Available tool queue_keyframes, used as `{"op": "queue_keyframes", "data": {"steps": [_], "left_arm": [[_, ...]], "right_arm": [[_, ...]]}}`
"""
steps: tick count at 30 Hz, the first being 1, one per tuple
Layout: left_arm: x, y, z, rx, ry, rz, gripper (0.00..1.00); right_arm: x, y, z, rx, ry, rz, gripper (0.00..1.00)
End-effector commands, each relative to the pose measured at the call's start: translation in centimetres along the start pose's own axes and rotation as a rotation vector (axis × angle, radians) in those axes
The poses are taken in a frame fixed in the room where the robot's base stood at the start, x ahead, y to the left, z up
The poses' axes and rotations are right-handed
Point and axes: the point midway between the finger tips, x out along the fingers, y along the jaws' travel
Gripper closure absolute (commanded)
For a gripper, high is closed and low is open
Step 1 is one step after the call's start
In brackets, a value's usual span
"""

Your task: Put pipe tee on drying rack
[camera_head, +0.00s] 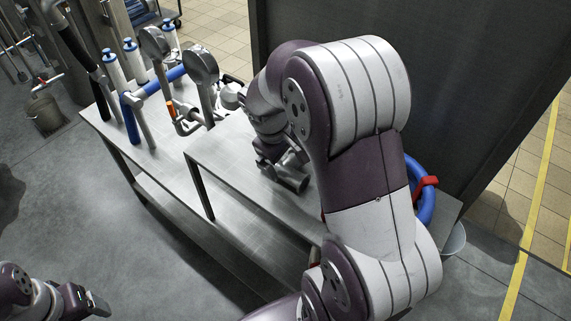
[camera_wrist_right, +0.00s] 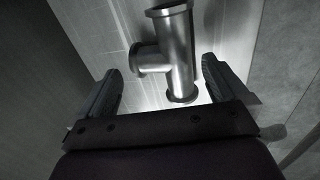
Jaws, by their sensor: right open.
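The pipe tee (camera_wrist_right: 180,55) is a shiny steel T-shaped pipe with flanged ends. In the right wrist view it lies ahead of and partly between the fingers of my right gripper (camera_wrist_right: 162,70), which are open with a gap on each side. In the head view the tee (camera_head: 291,178) lies on the steel table, just under my right gripper (camera_head: 278,158), partly hidden by it. My left gripper (camera_head: 92,301) is at the lower left, away from the table; its jaws are unclear. Upright pegs at the table's far left hold parts, perhaps the drying rack (camera_head: 140,95).
The steel table (camera_head: 240,205) has bare room left of the tee. Steel ladle-like parts (camera_head: 203,68) and blue-white tubes (camera_head: 115,70) stand upright at its far left. A blue hose ring (camera_head: 426,200) shows behind my right arm. A dark wall panel (camera_head: 460,75) stands behind the table.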

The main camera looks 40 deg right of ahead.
Motion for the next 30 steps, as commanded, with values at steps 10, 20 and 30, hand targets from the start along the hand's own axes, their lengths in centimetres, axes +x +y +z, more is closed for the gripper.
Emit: {"op": "queue_keyframes", "data": {"steps": [10, 20, 30], "left_arm": [[-0.8, 0.0, -0.1, 0.0, 0.0, 0.0, 0.21], [-0.8, 0.0, -0.1, 0.0, 0.0, 0.0, 0.21], [-0.1, 0.0, 0.0, 0.0, 0.0, 0.0, 0.21]], "right_arm": [[2.6, 0.0, 0.0, 0.001, 0.001, 0.0, 0.0], [2.6, 0.0, 0.0, 0.001, 0.001, -0.001, 0.63], [0.3, 0.7, -0.1, 0.004, 0.005, 0.001, 0.89]]}}
